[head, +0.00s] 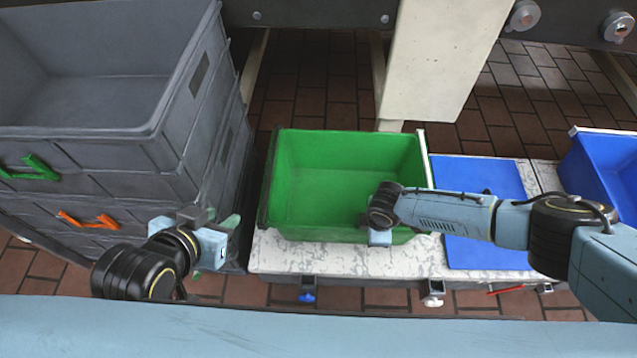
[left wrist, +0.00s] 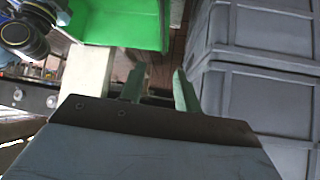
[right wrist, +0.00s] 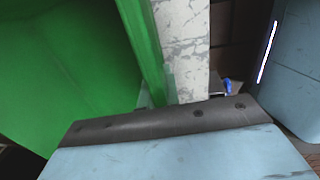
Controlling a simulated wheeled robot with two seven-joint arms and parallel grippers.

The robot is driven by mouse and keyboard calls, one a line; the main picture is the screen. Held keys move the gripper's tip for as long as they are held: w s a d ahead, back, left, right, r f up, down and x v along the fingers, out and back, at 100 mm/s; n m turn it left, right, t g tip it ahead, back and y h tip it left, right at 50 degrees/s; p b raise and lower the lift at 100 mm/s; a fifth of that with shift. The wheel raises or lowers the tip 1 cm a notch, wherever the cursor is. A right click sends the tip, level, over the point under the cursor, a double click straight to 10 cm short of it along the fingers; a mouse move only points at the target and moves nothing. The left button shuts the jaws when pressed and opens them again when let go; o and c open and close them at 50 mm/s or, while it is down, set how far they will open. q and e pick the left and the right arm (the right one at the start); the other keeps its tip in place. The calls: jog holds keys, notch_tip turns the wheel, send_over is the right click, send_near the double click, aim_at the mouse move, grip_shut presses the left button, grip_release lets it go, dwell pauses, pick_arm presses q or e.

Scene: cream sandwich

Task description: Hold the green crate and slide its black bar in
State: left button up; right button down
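The green crate (head: 345,180) sits empty and upright on a white marbled work surface. Its black bar (head: 267,190) is a dark strip along the crate's left end; I cannot tell how far in it is. The crate also shows at the top of the left wrist view (left wrist: 115,22). My left gripper (head: 213,246) is open and empty, left of the crate, between it and the grey crates; its two green fingers stand apart in the left wrist view (left wrist: 160,88). My right gripper (head: 380,237) is shut on the crate's front wall, which shows between its fingers in the right wrist view (right wrist: 158,92).
Stacked grey crates (head: 215,150) stand close on the left, with green and orange handles. A blue mat (head: 480,190) lies right of the green crate, and a blue crate (head: 605,175) is at the far right. A pale post (head: 430,60) rises behind.

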pick_arm(q)
jog(key=w+d+f+n+g, duration=0.1)
jog(key=w+d+f+g, duration=0.1)
jog(key=w+f, duration=0.55)
jog(key=n+g+y, duration=0.1)
jog(key=g+y, duration=0.1)
jog(key=g, duration=0.1)
send_near(271, 169)
jog(key=x, duration=0.7)
jog(key=shift+w+a+f, duration=0.1)
jog(key=shift+a+f, duration=0.1)
jog(key=shift+f, duration=0.05)
grip_shut()
jog(key=shift+d, duration=0.1)
